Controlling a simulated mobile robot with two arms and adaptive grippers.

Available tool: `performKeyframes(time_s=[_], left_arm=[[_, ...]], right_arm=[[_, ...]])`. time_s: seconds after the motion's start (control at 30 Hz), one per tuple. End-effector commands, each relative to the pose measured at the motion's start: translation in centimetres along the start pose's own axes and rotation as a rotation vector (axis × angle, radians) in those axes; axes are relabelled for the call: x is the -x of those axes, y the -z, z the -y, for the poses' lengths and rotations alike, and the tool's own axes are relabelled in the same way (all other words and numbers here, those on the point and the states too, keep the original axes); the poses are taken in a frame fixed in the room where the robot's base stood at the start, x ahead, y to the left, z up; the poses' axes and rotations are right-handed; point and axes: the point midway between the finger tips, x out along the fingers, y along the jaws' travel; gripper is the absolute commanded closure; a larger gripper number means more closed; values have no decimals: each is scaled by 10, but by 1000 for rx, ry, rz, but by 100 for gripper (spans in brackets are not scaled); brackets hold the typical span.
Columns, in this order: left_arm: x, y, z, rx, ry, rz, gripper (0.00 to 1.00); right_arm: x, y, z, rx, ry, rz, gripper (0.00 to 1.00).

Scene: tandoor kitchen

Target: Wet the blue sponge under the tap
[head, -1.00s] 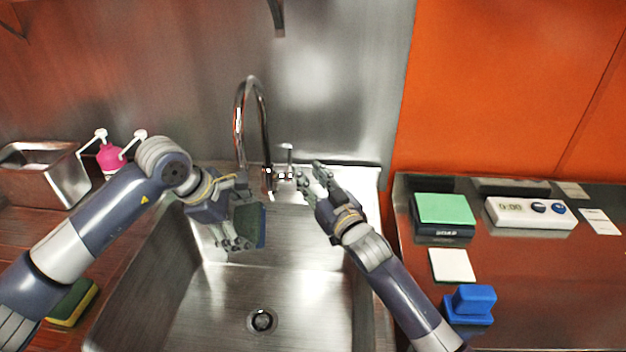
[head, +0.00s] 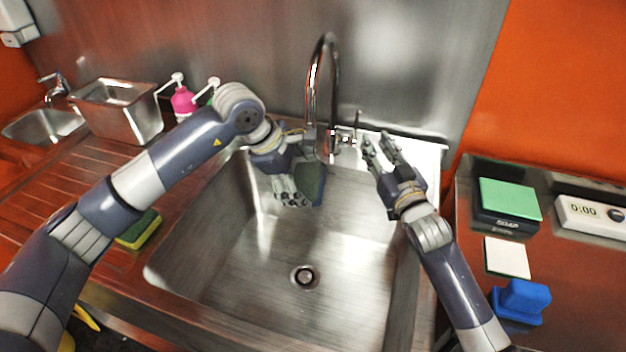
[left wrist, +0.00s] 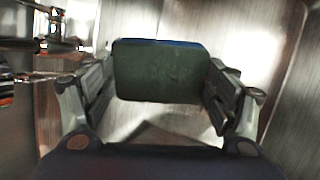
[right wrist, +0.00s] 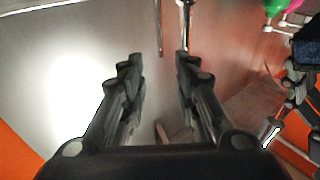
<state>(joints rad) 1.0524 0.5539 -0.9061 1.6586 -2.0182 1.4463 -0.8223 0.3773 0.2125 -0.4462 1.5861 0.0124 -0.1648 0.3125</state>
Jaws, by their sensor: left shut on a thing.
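My left gripper (head: 295,186) is shut on the blue sponge (head: 313,181) over the back of the steel sink, close to the tap. In the left wrist view the sponge (left wrist: 160,72) shows a dark green scouring face with a thin blue edge, held between the two fingers. The tap (head: 313,85) is a tall chrome gooseneck at the sink's back edge, with a small lever (head: 356,125) to its right. My right gripper (head: 382,150) is open and empty, just right of the lever. I cannot make out running water.
The sink basin (head: 250,250) is otherwise empty around its drain. A yellow-green sponge (head: 139,229) lies left of it. A steel container (head: 115,110) and pink bottle (head: 184,102) stand behind left. A green-topped box (head: 509,199) and blue item (head: 521,301) sit right.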

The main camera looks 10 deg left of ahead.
Motion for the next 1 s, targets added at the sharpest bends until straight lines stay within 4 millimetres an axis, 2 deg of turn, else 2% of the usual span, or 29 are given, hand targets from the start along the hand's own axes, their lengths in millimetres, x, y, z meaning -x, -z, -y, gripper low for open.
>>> performKeyframes(time_s=[0.03, 0.1, 0.17, 0.27, 0.5, 0.7, 0.83, 1.0], left_arm=[[0, 0, 0, 0, 0, 0, 40], [0, 0, 0, 0, 0, 0, 40], [0, 0, 0, 0, 0, 0, 40], [0, 0, 0, 0, 0, 0, 40], [0, 0, 0, 0, 0, 0, 40], [0, 0, 0, 0, 0, 0, 40], [0, 0, 0, 0, 0, 0, 40], [0, 0, 0, 0, 0, 0, 40]], right_arm=[[0, 0, 0, 3, 0, 0, 85], [1, 0, 2, 33, 2, 3, 100], [2, -2, 5, 90, 7, 9, 100], [6, -6, 13, 271, 17, 25, 100], [23, -14, 36, 941, 37, 45, 100], [38, -13, 49, 1392, 25, 26, 100], [44, -10, 54, 1555, 12, 12, 100], [39, -8, 56, 1625, 4, 4, 100]])
